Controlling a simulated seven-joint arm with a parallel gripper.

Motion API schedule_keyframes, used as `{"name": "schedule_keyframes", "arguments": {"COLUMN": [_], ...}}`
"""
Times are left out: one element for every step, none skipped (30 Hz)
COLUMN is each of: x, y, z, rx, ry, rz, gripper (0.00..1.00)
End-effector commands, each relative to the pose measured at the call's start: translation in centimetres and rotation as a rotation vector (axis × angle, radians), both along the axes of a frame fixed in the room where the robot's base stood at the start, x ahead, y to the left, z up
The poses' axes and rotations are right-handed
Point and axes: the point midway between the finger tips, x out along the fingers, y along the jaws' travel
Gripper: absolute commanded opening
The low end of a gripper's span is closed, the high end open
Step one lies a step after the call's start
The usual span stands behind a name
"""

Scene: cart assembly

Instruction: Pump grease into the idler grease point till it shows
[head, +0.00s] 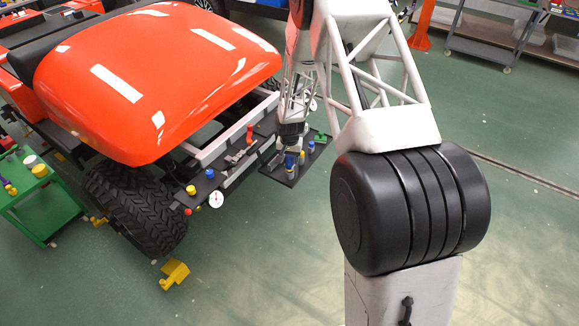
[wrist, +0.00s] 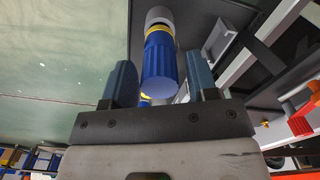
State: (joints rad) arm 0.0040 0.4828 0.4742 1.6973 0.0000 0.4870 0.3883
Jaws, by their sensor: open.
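My gripper (head: 291,138) is over the dark tray (head: 275,173) at the front of the cart, pointing down. In the wrist view my gripper (wrist: 159,62) is open, with a finger on each side of a blue ribbed cylinder (wrist: 160,68). The cylinder has a yellow ring and a grey-white far end. Gaps show between it and both fingers. In the head view a blue piece (head: 290,161) shows on the tray just under the gripper. I cannot tell which part is the idler grease point, and no grease is visible.
The orange-hooded cart (head: 160,80) stands left of the tray, its front panel carrying a red knob (head: 249,133), a yellow knob (head: 191,190) and a white gauge (head: 216,199). Another blue-topped piece (head: 311,146) stands on the tray. A green trolley (head: 38,200) is at left.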

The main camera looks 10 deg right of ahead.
Motion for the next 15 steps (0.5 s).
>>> {"name": "schedule_keyframes", "arguments": {"x": [0.00, 0.00, 0.00, -0.01, -0.01, -0.01, -0.01, -0.01, -0.01, -0.01, -0.01, -0.01, -0.01, 0.01, 0.01], "y": [0.00, 0.00, 0.00, 0.00, 0.00, 0.00, 0.00, 0.00, 0.00, 0.00, 0.00, 0.00, 0.00, 0.00, 0.00], "z": [0.00, 0.00, 0.00, -0.01, -0.01, -0.01, -0.01, -0.01, -0.01, -0.01, -0.01, 0.00, -0.01, 0.02, 0.04], "rx": [0.000, 0.000, 0.000, 0.000, 0.000, 0.000, 0.000, 0.000, 0.000, 0.000, 0.000, 0.000, 0.000, 0.000, 0.000], "ry": [0.000, 0.000, 0.000, 0.000, 0.000, 0.000, 0.000, 0.000, 0.000, 0.000, 0.000, 0.000, 0.000, 0.000, 0.000], "rz": [0.000, 0.000, 0.000, 0.000, 0.000, 0.000, 0.000, 0.000, 0.000, 0.000, 0.000, 0.000, 0.000, 0.000, 0.000], "gripper": [0.53, 0.53, 0.53, 0.53, 0.53, 0.47, 0.42, 0.38, 0.32, 0.27, 0.23, 0.16, 0.12, 0.12, 0.12]}}
